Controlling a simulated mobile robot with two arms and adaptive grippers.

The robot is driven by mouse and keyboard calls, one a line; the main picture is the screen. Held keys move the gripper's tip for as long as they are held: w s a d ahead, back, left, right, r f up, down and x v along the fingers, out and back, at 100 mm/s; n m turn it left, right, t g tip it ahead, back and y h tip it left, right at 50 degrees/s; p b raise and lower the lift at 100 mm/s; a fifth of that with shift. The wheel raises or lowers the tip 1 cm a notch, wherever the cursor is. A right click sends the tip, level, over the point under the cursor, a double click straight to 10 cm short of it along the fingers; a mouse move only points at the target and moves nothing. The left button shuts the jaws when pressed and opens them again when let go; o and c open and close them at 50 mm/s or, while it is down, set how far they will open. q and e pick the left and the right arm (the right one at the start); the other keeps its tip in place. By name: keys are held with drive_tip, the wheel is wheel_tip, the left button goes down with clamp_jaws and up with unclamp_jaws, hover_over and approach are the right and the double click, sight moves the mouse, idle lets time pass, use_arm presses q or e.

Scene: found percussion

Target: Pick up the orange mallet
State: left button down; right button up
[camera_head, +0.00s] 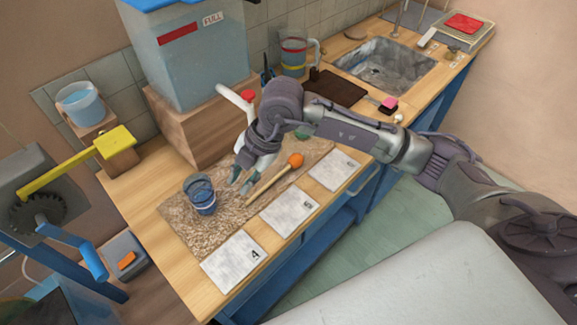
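The orange mallet has a round orange head (295,160) and a pale wooden handle (266,186). It lies on the brown speckled mat (190,232), head toward the upper right, handle toward the lower left. My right gripper (241,180) reaches in from the right and points down over the mat, just left of the handle. Its fingers are apart, and nothing shows between them. It seems clear of the mallet, but the exact height above the mat is hard to tell. My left gripper is not in view.
A large water tank (190,60) with a white tap (232,95) stands on a wooden block (185,128) behind. White cards (233,262) line the front edge. A sink (385,66) lies beyond.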

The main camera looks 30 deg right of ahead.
drive_tip(key=w+d+m+h, duration=0.2)
drive_tip(key=w+d+h, duration=0.15)
drive_tip(key=d, duration=0.45)
drive_tip(key=p, duration=0.2)
hover_over(267, 185)
drive_tip(key=s, duration=0.2)
drive_tip(key=shift+t+h, duration=0.25)
drive_tip(key=shift+t, duration=0.05)
wheel_tip(267, 185, down, 7)
drive_tip(key=shift+w+d+f, duration=0.1)
drive_tip(key=shift+f, duration=0.35)
drive_tip(key=shift+w+f+p, duration=0.2)
drive_tip(key=shift+f+p, duration=0.15)
drive_tip(key=shift+f, duration=0.1)
drive_tip(key=f, duration=0.1)
drive_tip(key=w+f+p, duration=0.1)
drive_tip(key=f, duration=0.1)
drive_tip(key=shift+f, duration=0.3)
drive_tip(key=shift+w+f, duration=0.1)
drive_tip(key=shift+f, duration=0.3)
drive_tip(key=shift+c, duration=0.4)
clamp_jaws()
